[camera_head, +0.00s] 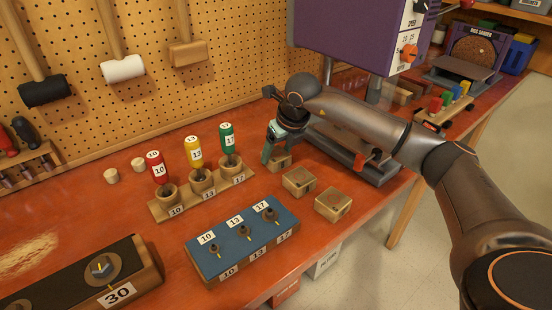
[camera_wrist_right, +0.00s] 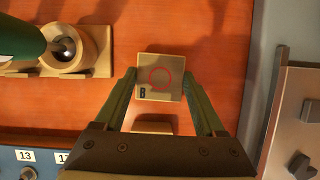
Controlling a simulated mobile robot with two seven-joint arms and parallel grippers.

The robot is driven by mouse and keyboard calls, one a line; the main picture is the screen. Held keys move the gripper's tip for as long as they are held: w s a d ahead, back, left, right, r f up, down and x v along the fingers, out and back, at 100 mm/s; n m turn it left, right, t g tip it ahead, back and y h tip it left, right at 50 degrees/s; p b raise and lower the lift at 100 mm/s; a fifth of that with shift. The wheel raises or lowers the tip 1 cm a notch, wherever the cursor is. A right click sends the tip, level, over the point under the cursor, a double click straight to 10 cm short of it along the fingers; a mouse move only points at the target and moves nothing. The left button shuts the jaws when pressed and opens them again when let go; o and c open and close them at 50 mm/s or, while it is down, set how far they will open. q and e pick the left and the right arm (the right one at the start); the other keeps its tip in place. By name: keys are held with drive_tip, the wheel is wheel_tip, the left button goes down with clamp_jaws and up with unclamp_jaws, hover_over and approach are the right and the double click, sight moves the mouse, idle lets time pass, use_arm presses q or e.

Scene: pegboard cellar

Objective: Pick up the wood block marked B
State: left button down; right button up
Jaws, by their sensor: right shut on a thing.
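The wood block marked B (camera_wrist_right: 159,78) is a small square block with a red ring and a black B on its top face. In the right wrist view it sits between both fingers of my right gripper (camera_wrist_right: 160,84), which is shut on it. In the head view my right gripper (camera_head: 273,151) points down over this block (camera_head: 281,162), partly covering it. The block is at or very near the red-brown bench top; I cannot tell if there is a gap beneath it. My left gripper is not in view.
Two similar wood blocks (camera_head: 298,181) (camera_head: 333,204) stand in front of the held one. A screwdriver rack (camera_head: 187,208) is to the left, with a blue socket block (camera_head: 215,265) before it. A purple machine (camera_head: 345,35) stands behind my arm.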

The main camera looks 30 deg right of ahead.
drive_tip(key=shift+c, duration=0.9)
drive_tip(key=shift+r, duration=0.15)
